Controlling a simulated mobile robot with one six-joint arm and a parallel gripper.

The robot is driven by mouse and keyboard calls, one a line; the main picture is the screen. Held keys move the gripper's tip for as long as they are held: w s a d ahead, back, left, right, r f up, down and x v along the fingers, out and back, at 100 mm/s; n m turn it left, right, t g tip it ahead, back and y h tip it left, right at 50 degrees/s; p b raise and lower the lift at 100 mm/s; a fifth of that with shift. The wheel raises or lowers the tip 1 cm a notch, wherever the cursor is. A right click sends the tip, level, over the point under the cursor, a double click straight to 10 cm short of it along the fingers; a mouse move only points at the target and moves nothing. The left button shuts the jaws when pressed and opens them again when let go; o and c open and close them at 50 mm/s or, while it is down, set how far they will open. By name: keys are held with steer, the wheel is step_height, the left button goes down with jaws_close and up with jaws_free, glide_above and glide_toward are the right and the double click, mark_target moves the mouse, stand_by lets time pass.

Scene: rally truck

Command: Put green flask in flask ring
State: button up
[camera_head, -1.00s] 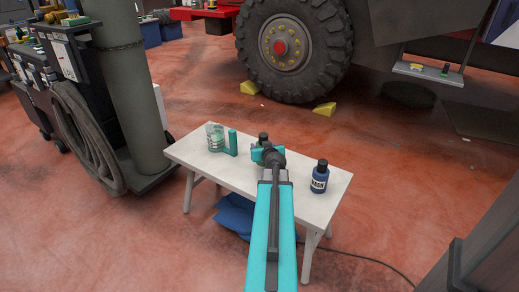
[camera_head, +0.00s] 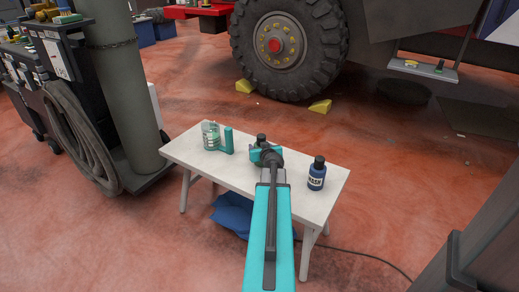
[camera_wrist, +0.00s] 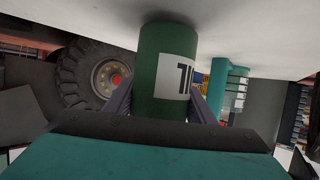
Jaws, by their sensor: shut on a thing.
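The green flask (camera_wrist: 165,75) with a white label stands between the two fingers of my gripper (camera_wrist: 162,103) in the wrist view, which looks upside down. My gripper is shut on it. In the head view only its dark cap (camera_head: 261,138) shows clearly, behind my gripper (camera_head: 266,154). The flask's base is at or just above the white table (camera_head: 246,172); I cannot tell which. The flask ring (camera_head: 211,135), a round cage with a teal upright, stands on the table to the left of my gripper. It also shows in the wrist view (camera_wrist: 232,85), to the right of the flask.
A dark blue bottle (camera_head: 316,176) with a white label and black cap stands at the table's right end. A grey cylinder with a hose cart (camera_head: 120,95) stands left of the table. A truck wheel (camera_head: 288,48) with yellow chocks is behind. The tabletop between ring and gripper is clear.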

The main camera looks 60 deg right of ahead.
steer(key=shift+f, duration=0.25)
steer(key=shift+w+a, duration=0.15)
steer(key=shift+w, duration=0.05)
steer(key=shift+f, duration=0.15)
steer(key=o, duration=1.4)
steer(key=shift+c, duration=0.2)
steer(key=shift+r, duration=0.25)
